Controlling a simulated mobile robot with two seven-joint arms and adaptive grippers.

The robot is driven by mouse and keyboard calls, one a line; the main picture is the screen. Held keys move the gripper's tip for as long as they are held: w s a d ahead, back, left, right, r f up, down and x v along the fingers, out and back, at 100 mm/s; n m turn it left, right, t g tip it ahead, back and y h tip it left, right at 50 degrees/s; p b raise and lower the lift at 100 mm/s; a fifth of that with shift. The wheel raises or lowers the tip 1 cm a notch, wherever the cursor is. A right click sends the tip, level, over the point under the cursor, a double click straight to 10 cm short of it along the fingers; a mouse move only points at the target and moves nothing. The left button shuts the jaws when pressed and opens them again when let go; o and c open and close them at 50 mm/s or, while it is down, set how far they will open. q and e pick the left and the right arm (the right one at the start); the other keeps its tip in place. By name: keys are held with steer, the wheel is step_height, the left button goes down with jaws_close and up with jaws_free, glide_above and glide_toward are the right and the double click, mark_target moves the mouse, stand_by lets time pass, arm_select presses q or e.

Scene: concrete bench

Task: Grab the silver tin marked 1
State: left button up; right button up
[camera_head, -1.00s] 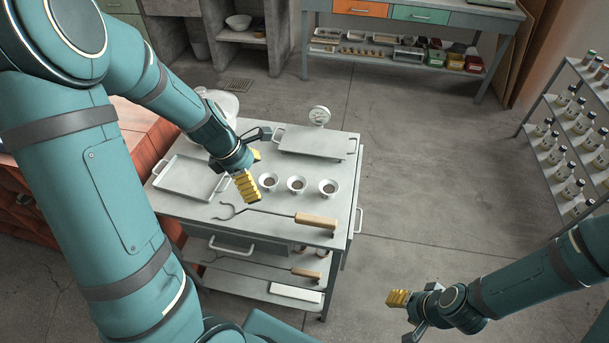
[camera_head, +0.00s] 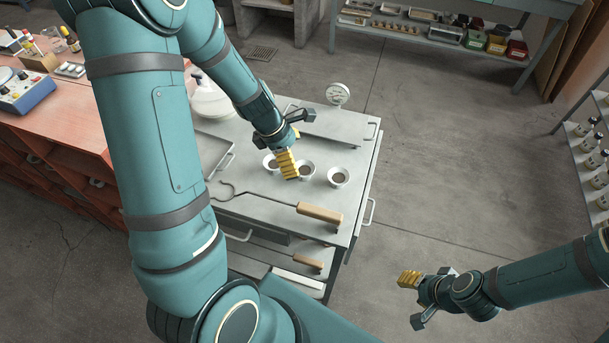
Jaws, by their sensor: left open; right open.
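I cannot make out a silver tin marked 1 in this view. On the grey metal cart (camera_head: 262,191) stand several small pale cups with dark contents. The right cup (camera_head: 338,178) is clear to see, the middle cup (camera_head: 309,169) is beside my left gripper, and the left cup (camera_head: 268,162) is partly hidden by it. No number is legible on them. My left gripper (camera_head: 288,160) is open above the cups, with yellow finger pads. My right gripper (camera_head: 412,299) is open and empty over the floor, right of the cart.
A hooked tool (camera_head: 319,213) with a wooden handle lies along the cart's front. A flat plate (camera_head: 330,123) and a round dial (camera_head: 338,94) are at its back. An orange bench (camera_head: 85,120) with instruments stands left, a bottle rack (camera_head: 585,150) right. Open floor lies between cart and rack.

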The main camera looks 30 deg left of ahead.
mark_target(306, 170)
arm_select(q)
steer(key=b+x, duration=0.1)
steer(key=x, duration=0.1)
steer(key=b+x, duration=0.1)
steer(key=x, duration=0.2)
steer(key=shift+w+d+f+b, duration=0.2)
steer(key=shift+d+f+b, duration=0.05)
steer(key=shift+d+b, duration=0.2)
steer(key=shift+r, duration=0.1)
steer(key=c, duration=1.3)
